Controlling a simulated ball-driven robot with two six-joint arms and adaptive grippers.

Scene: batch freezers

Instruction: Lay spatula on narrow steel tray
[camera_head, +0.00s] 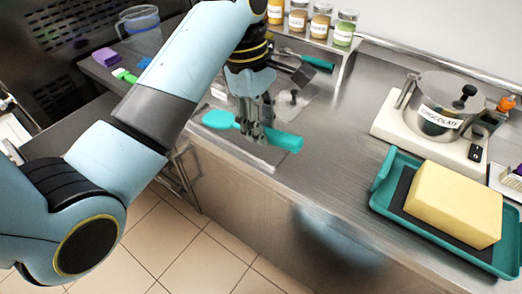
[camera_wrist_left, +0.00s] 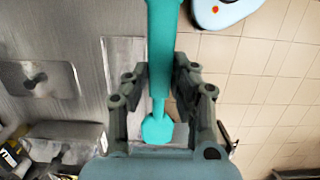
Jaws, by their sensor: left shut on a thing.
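The teal spatula (camera_head: 284,141) is held crosswise in my left gripper (camera_head: 250,134), its paddle end to the left and its thick handle to the right in the head view. In the left wrist view the spatula (camera_wrist_left: 160,50) runs between the two fingers, which are shut on it. The narrow steel tray (camera_head: 262,154) lies under the spatula near the counter's front edge, partly hidden by the gripper. The tray also shows in the left wrist view (camera_wrist_left: 118,62). I cannot tell whether the spatula touches it. My right gripper is not in view.
A teal tray (camera_head: 378,200) with a yellow block (camera_head: 455,203) stands at the right. A chocolate pot (camera_head: 440,118) sits on a white scale behind it. Labelled jars (camera_head: 320,22) stand on a shelf at the back. Another teal-handled tool (camera_head: 318,62) lies below the shelf. The middle counter is clear.

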